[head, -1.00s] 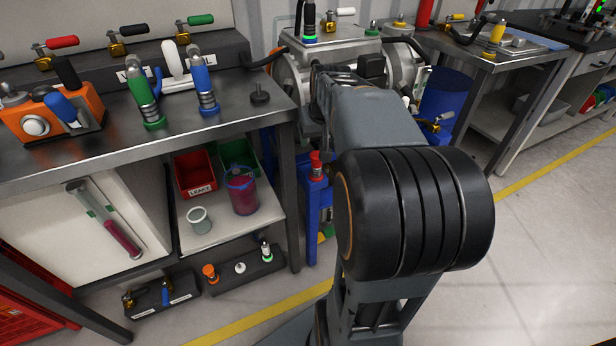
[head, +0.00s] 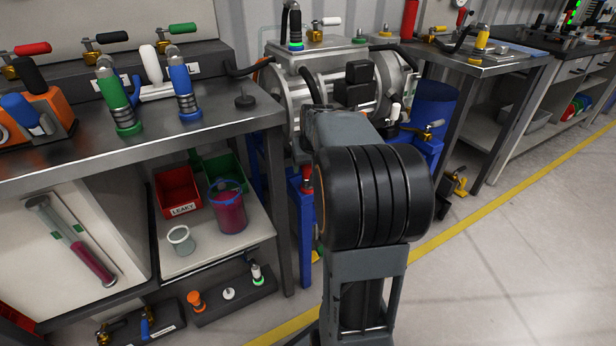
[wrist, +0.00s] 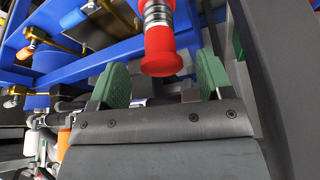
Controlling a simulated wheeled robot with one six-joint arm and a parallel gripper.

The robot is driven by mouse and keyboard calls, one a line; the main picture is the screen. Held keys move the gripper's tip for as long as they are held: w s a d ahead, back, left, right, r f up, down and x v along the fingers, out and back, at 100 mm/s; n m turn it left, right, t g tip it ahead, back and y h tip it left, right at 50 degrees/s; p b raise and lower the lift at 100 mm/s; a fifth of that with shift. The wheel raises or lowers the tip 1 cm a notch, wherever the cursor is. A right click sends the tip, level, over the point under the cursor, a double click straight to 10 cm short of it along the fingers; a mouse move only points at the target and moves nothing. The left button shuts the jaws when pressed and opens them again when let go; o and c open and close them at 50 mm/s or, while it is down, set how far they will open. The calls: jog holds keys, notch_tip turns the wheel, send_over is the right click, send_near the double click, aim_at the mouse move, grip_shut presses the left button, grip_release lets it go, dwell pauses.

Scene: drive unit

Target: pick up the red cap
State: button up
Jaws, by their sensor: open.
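The red cap (wrist: 162,52) is the flared red end of a fitting with a ringed metal middle, at the top centre of the wrist view. In the head view a small red piece (head: 306,180) on the blue frame, probably the same fitting, is partly covered by my arm. My gripper (wrist: 161,64) is open, with one green finger pad on each side of the cap. Gaps show between the cap and both pads. I cannot tell how far the cap reaches between them. My gripper is hidden behind my arm in the head view.
A blue frame (wrist: 110,48) with brass-and-orange valves lies close on the left in the wrist view. A dark post (wrist: 268,70) stands close on the right. In the head view the workbench (head: 225,125) is left of my arm, and open floor (head: 500,260) is right.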

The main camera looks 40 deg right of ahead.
jog(key=b+x, duration=0.3)
jog(key=x, duration=0.2)
jog(key=shift+f, duration=0.15)
jog(key=shift+c, duration=0.4)
jog(key=c, duration=1)
jog(key=shift+o, duration=0.2)
jog(key=shift+r, duration=0.2)
jog(key=shift+r, duration=0.2)
notch_tip(320, 180, up, 3)
jog(key=shift+r+p, duration=0.15)
jog(key=shift+p, duration=0.85)
jog(key=s+a+r+p, duration=0.5)
jog(key=s+a+r, duration=0.3)
jog(key=s, duration=0.3)
jog(key=shift+a+r, duration=0.3)
jog(key=shift+r, duration=0.2)
